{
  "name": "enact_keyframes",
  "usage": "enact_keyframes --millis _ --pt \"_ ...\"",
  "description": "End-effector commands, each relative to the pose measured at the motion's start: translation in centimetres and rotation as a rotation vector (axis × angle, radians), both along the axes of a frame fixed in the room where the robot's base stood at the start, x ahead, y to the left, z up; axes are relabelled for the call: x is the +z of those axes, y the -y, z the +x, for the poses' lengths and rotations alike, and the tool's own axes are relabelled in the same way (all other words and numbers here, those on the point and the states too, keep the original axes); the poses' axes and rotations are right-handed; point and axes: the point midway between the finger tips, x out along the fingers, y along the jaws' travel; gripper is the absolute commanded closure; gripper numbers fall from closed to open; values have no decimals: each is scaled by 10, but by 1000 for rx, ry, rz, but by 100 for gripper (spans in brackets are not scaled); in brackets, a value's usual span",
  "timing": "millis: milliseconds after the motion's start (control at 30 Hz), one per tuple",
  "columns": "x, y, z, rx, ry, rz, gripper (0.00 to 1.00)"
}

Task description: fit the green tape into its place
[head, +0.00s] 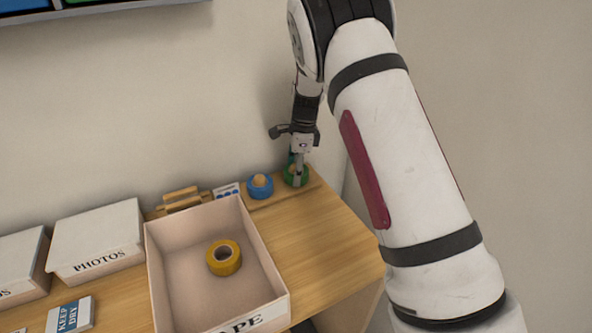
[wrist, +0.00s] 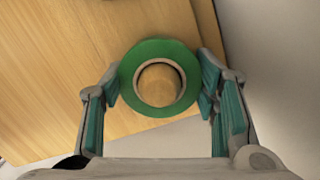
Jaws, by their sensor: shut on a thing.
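The green tape (head: 305,179) is at the right end of a wooden board at the back right of the table. My gripper (head: 299,163) points down over it, and one finger hides part of the ring. In the wrist view the green tape (wrist: 160,49) lies between the two fingers of my gripper (wrist: 160,88), which are shut on its outer sides. Wood-coloured material shows through its hole; I cannot tell whether this is a peg top or the surface below. I cannot tell whether the ring rests on the board.
A blue tape (head: 260,191) sits around a wooden peg just left. A yellow tape (head: 224,268) lies in an open box (head: 164,277). A lidded photo box (head: 97,238) stands farther left. The wall is close behind; the table's right edge is near.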

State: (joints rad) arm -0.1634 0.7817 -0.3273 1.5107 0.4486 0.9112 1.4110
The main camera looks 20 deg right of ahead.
Motion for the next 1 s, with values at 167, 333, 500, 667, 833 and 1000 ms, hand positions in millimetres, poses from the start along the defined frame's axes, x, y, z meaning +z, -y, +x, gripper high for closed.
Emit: enact_keyframes --millis 167,333,500,667,833,1000 --pt "0 0 0 0 0 0 22" --pt "0 0 0 0 0 0 22" --pt "3 0 0 0 0 0 22" --pt "21 3 0 0 3 -1 22" --pt "56 6 0 1 5 0 22" --pt "88 11 -1 0 4 0 22"
